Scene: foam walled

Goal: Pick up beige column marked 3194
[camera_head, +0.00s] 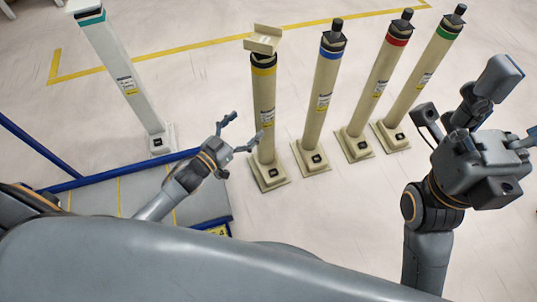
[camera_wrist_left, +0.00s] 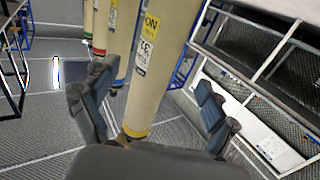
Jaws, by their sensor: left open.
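A beige column (camera_head: 264,100) with a yellow band and a beige bracket-like cap stands upright on a square base. My left gripper (camera_head: 243,129) is open just left of its lower half. In the left wrist view a beige column (camera_wrist_left: 155,70) with a yellow band rises in the gap between the open fingers (camera_wrist_left: 150,108), with clearance visible on both sides. I cannot tell how deep it sits between them. Its label is partly visible, but I cannot read the full number. My right gripper (camera_head: 466,98) is raised at the right, away from this column.
Similar beige columns with blue (camera_head: 321,100), red (camera_head: 378,90) and green (camera_head: 422,80) bands stand to the right. A white column (camera_head: 125,80) with a teal band stands left. A blue-railed platform (camera_head: 205,203) lies below my left gripper. Floor behind the columns is open.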

